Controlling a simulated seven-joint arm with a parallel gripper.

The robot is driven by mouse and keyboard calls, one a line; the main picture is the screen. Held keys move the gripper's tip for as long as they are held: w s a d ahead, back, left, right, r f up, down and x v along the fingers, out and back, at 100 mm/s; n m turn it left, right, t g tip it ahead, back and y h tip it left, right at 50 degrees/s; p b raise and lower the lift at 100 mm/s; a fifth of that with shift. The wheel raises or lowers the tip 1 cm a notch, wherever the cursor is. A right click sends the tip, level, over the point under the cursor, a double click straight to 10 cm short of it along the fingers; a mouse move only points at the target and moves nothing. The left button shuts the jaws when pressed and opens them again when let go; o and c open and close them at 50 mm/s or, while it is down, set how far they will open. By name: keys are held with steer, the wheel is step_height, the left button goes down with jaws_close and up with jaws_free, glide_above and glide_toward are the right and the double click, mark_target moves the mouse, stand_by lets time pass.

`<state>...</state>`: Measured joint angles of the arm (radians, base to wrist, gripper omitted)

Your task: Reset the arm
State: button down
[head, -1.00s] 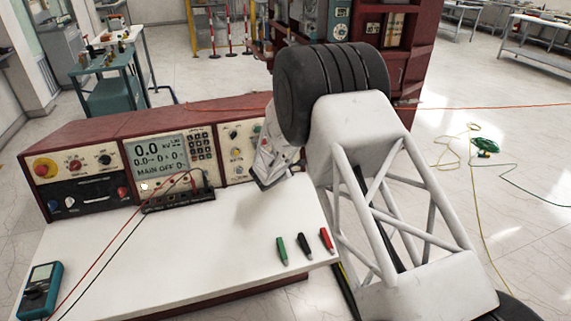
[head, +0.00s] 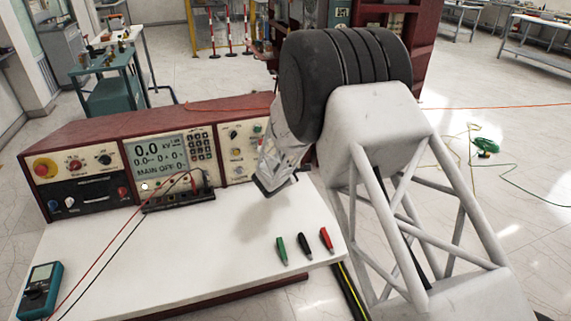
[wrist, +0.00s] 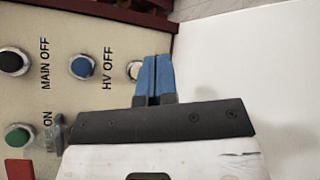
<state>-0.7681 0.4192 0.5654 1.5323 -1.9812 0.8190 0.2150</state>
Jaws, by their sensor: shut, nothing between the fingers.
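My gripper shows in the wrist view with its two blue fingers (wrist: 153,78) together and nothing between them. In the head view the dark end of my gripper (head: 270,188) hangs above the white tabletop (head: 205,245), just in front of the right end of the control console (head: 233,135). My arm reaches in from the right. In the wrist view the panel with its MAIN OFF button (wrist: 13,62) and HV OFF button (wrist: 82,67) lies to the left of and beyond the fingers. I cannot tell the exact gap to the panel.
Green (head: 281,250), black (head: 304,246) and red (head: 326,239) plugs lie near the table's right edge. A multimeter (head: 40,290) lies at the front left. A black terminal block (head: 178,200) with red and black leads sits before the console. The middle of the tabletop is clear.

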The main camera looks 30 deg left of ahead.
stand_by(0.5)
steer(key=d+r+m+g+h, duration=0.15)
steer(key=d+r+m, duration=0.25)
steer(key=d+r, duration=0.6)
steer(key=d+r+m+g+h, duration=0.1)
steer(key=d+r+m+h, duration=0.4)
steer(key=d, duration=0.8)
steer(key=s+d+r+m+g, duration=0.25)
steer(key=s+d+r, duration=0.25)
steer(key=d, duration=0.4)
steer(key=s+d+r+m+g, duration=0.25)
steer(key=s+d+r, duration=0.3)
steer(key=d, duration=0.45)
steer(key=s+d+r+m+g+y, duration=0.1)
steer(key=s+d+r+m, duration=0.2)
steer(key=s+d, duration=0.5)
steer(key=s+d+r+m+g+y, duration=0.25)
steer(key=s+d, duration=0.25)
steer(key=s, duration=0.4)
steer(key=s+d+m+y, duration=0.2)
steer(key=s+m, duration=0.1)
steer(key=s, duration=0.7)
steer(key=s+d+m+y, duration=0.1)
steer(key=s+m, duration=0.2)
steer(key=s, duration=0.7)
steer(key=shift+s+d+f+m+y, duration=0.2)
steer(key=shift+s+d+m+y, duration=0.05)
steer(key=shift+d+m+y, duration=0.15)
